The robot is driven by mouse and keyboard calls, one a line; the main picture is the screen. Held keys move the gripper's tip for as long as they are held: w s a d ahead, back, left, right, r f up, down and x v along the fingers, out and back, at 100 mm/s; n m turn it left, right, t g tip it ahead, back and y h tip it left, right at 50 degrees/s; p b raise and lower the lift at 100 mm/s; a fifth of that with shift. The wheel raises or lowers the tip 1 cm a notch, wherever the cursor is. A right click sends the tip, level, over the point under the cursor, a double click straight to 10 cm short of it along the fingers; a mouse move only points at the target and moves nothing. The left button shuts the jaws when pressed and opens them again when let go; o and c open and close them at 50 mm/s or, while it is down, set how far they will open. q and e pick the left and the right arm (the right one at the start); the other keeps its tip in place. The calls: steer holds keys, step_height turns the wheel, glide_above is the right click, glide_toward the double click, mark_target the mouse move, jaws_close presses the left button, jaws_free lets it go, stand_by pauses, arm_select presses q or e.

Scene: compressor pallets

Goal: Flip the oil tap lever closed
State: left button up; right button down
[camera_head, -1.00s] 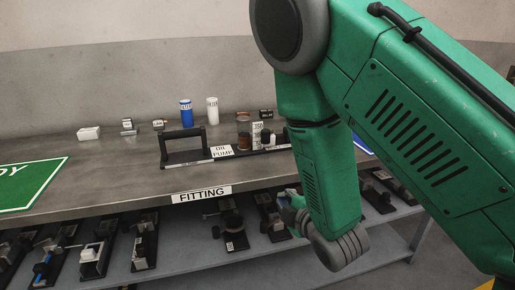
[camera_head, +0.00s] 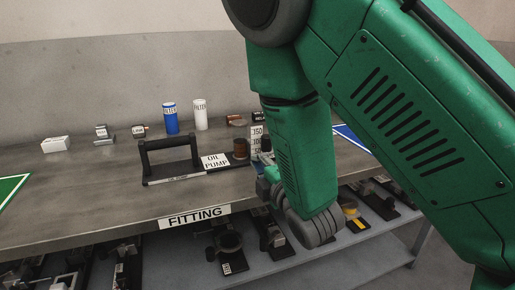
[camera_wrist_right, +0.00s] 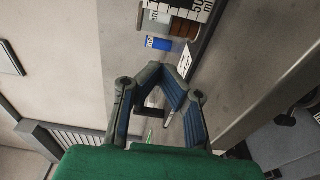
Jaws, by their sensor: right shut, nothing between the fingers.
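The oil pump pallet (camera_head: 160,181) stands on the bench with a black handle, a white OIL PUMP label (camera_head: 215,162) and a brown oil jar (camera_head: 240,149). A white measuring scale (camera_head: 257,133) stands at its right end, partly behind my arm. My right gripper (camera_head: 264,188) is shut and empty, low at the bench's front edge, in front of the pallet's right end and partly hidden by my arm. In the right wrist view its fingers (camera_wrist_right: 170,78) are apart from the jar (camera_wrist_right: 184,27) and the scale (camera_wrist_right: 194,9). I cannot make out the tap lever. My left gripper is not in view.
A blue filter (camera_head: 171,118) and a white filter (camera_head: 200,114) stand behind the pallet. Small boxed parts (camera_head: 56,144) lie at the back left. The lower shelf (camera_head: 275,262) holds several black fixtures. The bench left of the pallet is mostly clear.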

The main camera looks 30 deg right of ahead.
steer(key=w, duration=0.3)
steer(key=shift+w+b, duration=0.35)
steer(key=w, duration=0.1)
steer(key=w+d, duration=0.1)
steer(key=w, duration=0.1)
steer(key=w+d+b, duration=0.1)
steer(key=w, duration=0.1)
steer(key=shift+w+f, duration=0.15)
steer(key=shift+f, duration=0.1)
steer(key=shift+d+b, duration=0.3)
steer(key=shift+d, duration=0.7)
steer(key=shift+s+d+r, duration=0.3)
steer(key=shift+s, duration=0.2)
steer(key=shift+d, duration=0.15)
